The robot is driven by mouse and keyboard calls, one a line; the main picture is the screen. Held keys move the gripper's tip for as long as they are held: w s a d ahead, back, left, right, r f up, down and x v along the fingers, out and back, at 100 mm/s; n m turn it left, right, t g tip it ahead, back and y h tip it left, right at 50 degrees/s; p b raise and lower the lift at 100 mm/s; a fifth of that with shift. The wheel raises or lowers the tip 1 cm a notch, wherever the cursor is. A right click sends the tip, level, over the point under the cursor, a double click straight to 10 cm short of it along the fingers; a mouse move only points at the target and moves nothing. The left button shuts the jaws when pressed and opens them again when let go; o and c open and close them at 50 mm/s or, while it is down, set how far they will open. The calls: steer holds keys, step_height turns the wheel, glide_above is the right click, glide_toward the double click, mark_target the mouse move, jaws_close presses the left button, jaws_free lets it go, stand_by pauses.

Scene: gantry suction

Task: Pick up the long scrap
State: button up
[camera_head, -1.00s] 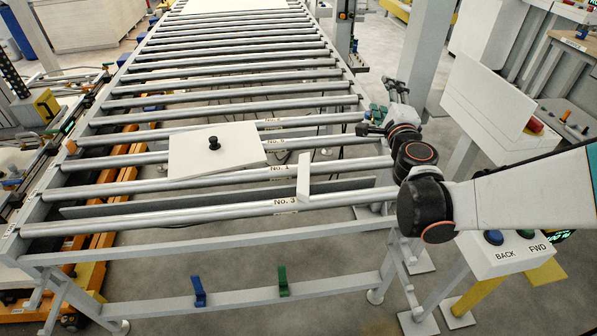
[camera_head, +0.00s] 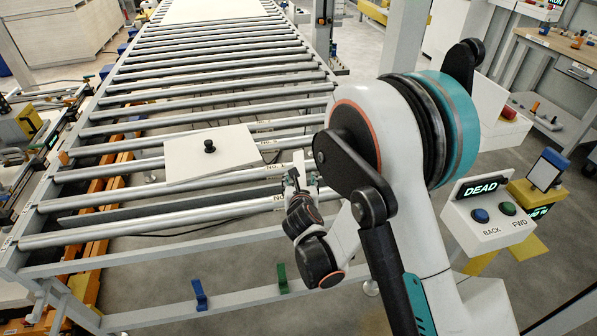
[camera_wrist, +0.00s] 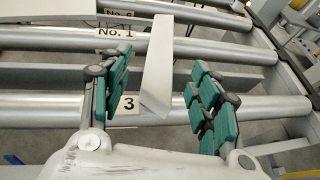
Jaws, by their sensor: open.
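A narrow white strip, the long scrap (camera_wrist: 160,70), lies across the rollers by the labels No. 1 and No. 3. In the head view only a small part of the scrap (camera_head: 299,164) shows beside my gripper (camera_head: 301,182). In the wrist view my gripper (camera_wrist: 160,82) is open, with its teal-padded fingers on either side of the scrap. A gap shows on both sides, wider on the left near the scrap's close end. I cannot tell how far the fingertips are above the rollers.
A white panel (camera_head: 232,158) with a black knob (camera_head: 209,146) lies on the rollers (camera_head: 120,222) to the left of the scrap. A control box (camera_head: 487,222) with a DEAD display stands at the right. Blue (camera_head: 199,294) and green (camera_head: 282,278) pegs stick up from the front rail.

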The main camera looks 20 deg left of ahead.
mark_target(300, 170)
steer(key=x, duration=0.3)
steer(key=shift+b, duration=0.3)
steer(key=shift+r+b+x, duration=0.15)
steer(key=shift+b+x, duration=0.4)
steer(key=shift+x, duration=0.9)
steer(key=shift+r+b+x, duration=0.1)
steer(key=shift+b+x, duration=0.45)
steer(key=shift+x, duration=0.9)
steer(key=shift+w, duration=0.15)
steer(key=c, duration=1.3)
